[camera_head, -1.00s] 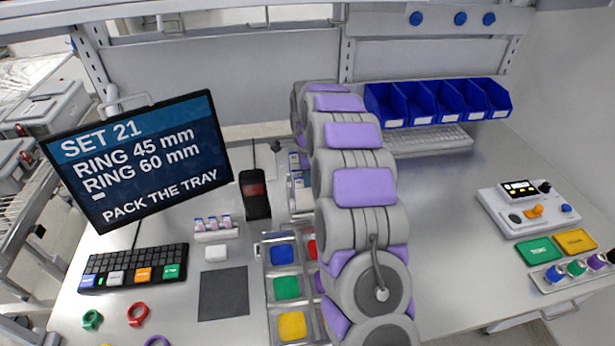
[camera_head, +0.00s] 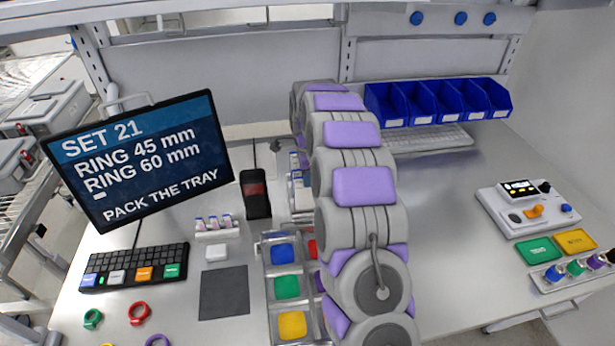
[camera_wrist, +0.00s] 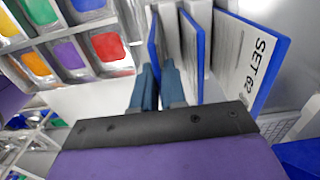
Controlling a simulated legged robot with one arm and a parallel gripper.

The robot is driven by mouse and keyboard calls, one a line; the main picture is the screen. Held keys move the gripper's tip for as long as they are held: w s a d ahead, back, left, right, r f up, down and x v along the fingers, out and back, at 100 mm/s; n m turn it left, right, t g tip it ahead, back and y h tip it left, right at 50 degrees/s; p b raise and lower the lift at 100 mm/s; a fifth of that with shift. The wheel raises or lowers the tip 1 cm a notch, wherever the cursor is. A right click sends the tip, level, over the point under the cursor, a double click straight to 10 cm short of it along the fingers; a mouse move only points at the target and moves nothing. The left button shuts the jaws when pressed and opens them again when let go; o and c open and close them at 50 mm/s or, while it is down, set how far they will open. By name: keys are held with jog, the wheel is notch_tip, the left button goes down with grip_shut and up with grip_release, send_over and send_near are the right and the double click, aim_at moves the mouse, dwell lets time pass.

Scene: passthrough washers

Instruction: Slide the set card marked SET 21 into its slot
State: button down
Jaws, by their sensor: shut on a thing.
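In the wrist view my gripper (camera_wrist: 159,88) has its two blue-grey fingers close together on a thin card with a blue edge (camera_wrist: 153,42). No marking on this card is readable, so I cannot tell from it whether it is SET 21. White dividers and other blue-edged cards stand beside it. The nearest card to the right (camera_wrist: 250,60) reads SET and a number that looks like 62. I cannot tell how deep the held card sits. In the head view my arm hides the gripper; part of the white card holder (camera_head: 301,193) shows left of the arm.
A screen (camera_head: 140,160) reads SET 21, ring 45 mm, ring 60 mm, pack the tray. A tray of coloured compartments (camera_head: 265,290) stands left of my arm and also shows in the wrist view. Blue bins (camera_head: 438,103) stand at the back.

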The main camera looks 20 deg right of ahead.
jog(key=shift+f, duration=2.1)
dwell(0.4)
jog(key=c, duration=0.5)
grip_release()
jog(key=shift+c, duration=0.2)
jog(key=shift+r, duration=0.15)
jog(key=shift+r+p, duration=1.2)
jog(key=shift+r, duration=3.2)
